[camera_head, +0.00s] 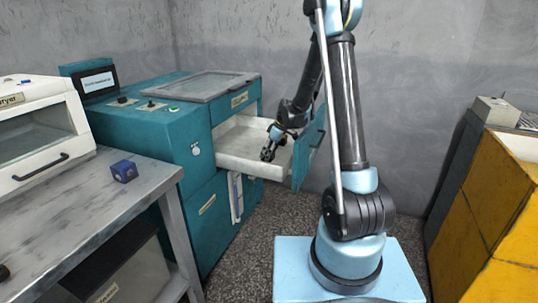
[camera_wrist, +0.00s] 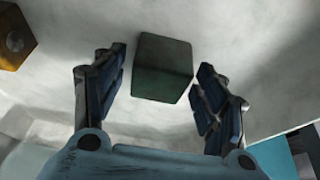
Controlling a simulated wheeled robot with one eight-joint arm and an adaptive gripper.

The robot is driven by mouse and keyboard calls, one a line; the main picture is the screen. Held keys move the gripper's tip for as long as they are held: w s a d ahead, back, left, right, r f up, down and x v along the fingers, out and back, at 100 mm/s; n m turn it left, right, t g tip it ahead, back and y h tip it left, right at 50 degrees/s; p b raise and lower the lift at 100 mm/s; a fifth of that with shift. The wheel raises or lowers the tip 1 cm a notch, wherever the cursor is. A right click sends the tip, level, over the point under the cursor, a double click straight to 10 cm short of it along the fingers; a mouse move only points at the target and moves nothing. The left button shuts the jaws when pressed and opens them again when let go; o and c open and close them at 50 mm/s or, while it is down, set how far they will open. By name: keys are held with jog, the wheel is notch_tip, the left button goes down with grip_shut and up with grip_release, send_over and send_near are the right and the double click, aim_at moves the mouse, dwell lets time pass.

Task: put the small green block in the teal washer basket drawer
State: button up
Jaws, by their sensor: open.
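The small dark green block (camera_wrist: 162,68) shows in the wrist view against the pale floor of the drawer, seemingly lying on it. My gripper (camera_wrist: 160,72) is open, with one finger on each side of the block. Gaps show between the block and both fingers. In the head view, my gripper (camera_head: 268,153) reaches down into the open drawer (camera_head: 240,164) of the teal washer (camera_head: 180,143). The drawer has pale walls and a teal front. I cannot make out the green block in the head view.
An orange-brown block (camera_wrist: 14,40) with a round mark lies in the drawer at the wrist view's upper left. A blue block (camera_head: 124,171) sits on the grey table (camera_head: 90,205). An orange cabinet (camera_head: 490,205) stands at right.

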aim_at(274, 160)
jog(key=w+v, duration=0.1)
jog(key=v, duration=0.6)
jog(key=shift+s, duration=0.45)
jog(key=shift+r, duration=0.2)
